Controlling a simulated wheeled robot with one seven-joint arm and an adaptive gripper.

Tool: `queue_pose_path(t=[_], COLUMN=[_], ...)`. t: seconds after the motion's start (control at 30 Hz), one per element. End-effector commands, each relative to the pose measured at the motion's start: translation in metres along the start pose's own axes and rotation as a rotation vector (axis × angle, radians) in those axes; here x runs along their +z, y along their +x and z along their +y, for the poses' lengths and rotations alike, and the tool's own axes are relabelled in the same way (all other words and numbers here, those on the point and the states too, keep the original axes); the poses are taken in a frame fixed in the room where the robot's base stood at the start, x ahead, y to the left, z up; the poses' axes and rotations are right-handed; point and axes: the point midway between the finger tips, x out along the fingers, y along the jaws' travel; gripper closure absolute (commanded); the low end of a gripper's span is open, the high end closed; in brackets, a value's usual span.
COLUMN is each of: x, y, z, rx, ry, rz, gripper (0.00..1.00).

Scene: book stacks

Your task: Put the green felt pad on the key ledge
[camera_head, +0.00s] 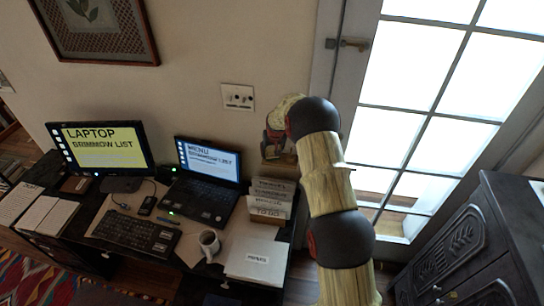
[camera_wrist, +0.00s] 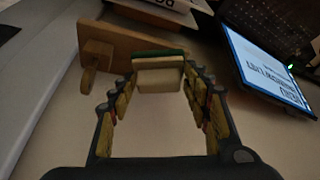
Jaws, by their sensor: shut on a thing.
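My gripper (camera_wrist: 160,78) is shut on a small pale block with a green top edge, which I take to be the green felt pad (camera_wrist: 160,53). It sits between the two fingertips. A wooden board with a peg (camera_wrist: 118,46), apparently the key ledge, is on the wall beyond and to the left of the fingers in the wrist view. The pad overlaps its right end in the picture; I cannot tell whether they touch. In the head view, my gripper is mostly hidden behind my wrist, and a brown wooden thing (camera_head: 280,158) shows just below it, left of the door.
The glazed door (camera_head: 425,105) and a dark cabinet (camera_head: 465,250) stand on the right. The wall left of my gripper is mostly bare.

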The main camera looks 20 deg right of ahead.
Motion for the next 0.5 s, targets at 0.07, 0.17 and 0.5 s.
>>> queue_pose_path(t=[0.07,0.17,0.5], x=[0.005,0.010,0.012], y=[0.010,0.023,0.030], z=[0.000,0.000,0.000], rx=[0.000,0.000,0.000], ry=[0.000,0.000,0.000], rz=[-0.004,-0.002,0.000], gripper=[0.76,0.76,0.76])
